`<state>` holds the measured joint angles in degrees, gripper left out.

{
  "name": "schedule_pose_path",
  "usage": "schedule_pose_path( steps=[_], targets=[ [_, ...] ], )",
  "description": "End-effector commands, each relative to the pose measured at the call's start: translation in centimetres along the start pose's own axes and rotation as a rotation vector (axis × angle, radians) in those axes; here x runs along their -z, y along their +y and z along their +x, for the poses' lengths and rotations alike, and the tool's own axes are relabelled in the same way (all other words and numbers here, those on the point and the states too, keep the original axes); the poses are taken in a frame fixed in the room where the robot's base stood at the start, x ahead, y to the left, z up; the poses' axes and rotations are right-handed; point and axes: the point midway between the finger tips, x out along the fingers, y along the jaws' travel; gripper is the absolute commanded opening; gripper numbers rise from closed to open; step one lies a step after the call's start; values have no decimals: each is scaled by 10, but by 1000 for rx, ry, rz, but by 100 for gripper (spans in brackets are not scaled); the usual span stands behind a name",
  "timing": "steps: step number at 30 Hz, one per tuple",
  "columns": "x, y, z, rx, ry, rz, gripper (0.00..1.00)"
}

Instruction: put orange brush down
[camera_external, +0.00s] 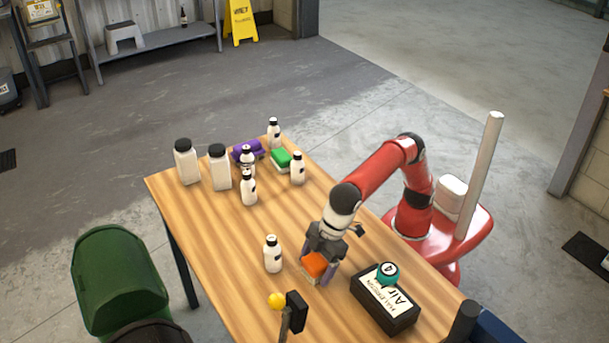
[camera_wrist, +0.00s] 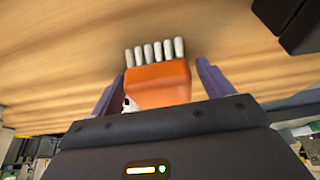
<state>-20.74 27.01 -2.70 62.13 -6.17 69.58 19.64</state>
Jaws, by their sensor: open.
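The orange brush (camera_external: 315,264) is an orange block with pale bristles. It is on or just above the wooden table (camera_external: 215,235), near its front right part; I cannot tell if it touches the wood. In the wrist view the orange brush (camera_wrist: 157,85) lies between the two purple-grey fingers, with its white bristles pointing away from me. My gripper (camera_external: 318,272) reaches down around the brush with its jaws open. In the wrist view my gripper (camera_wrist: 158,88) shows a gap between the brush and the right finger. The left finger is close to the brush's side.
A white bottle (camera_external: 272,254) stands just left of the brush. A black box (camera_external: 385,300) with a teal number-4 ball (camera_external: 387,273) is to the right. A yellow ball (camera_external: 276,301) is in front.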

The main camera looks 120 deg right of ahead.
Motion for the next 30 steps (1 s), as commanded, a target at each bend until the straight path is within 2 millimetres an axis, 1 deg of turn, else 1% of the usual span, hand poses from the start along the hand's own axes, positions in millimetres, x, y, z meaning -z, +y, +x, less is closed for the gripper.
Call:
schedule_pose_path(
  steps=[5,12,15,18,22,28,30],
  targets=[
    [2,0,-25,2,5,0,80],
    [2,0,-79,2,4,0,80],
    [2,0,-96,1,3,0,80],
    [2,0,-110,1,2,0,80],
    [1,0,-119,0,1,0,80],
    [0,0,-122,0,0,0,80],
    [-2,5,-124,1,2,1,80]
  ],
)
